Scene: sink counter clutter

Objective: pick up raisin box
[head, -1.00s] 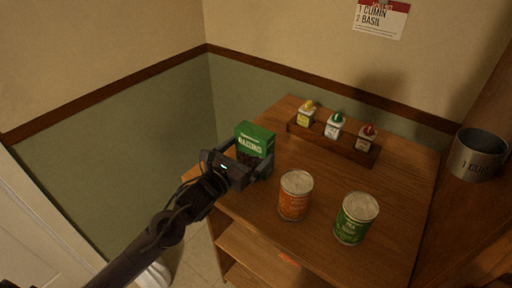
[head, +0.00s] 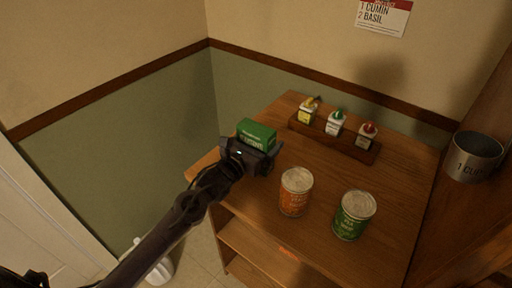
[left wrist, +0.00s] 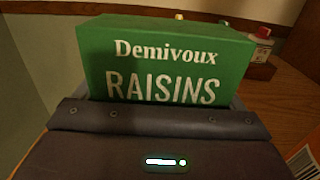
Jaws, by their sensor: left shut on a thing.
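The green raisin box (head: 257,131) is at the left side of the wooden counter in the head view, with its lower part hidden behind my left gripper (head: 250,158). In the left wrist view the box (left wrist: 165,62) stands large and upright between the jaws, its "Demivoux RAISINS" label facing the camera. The left gripper is shut on the box. Whether the box's bottom touches the counter is hidden. My right gripper is not in view.
An orange can (head: 295,192) and a green can (head: 354,215) stand right of the gripper on the counter (head: 262,222). A wooden rack (head: 333,141) with three small spice bottles is behind. A metal measuring cup (head: 473,156) is at the far right.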

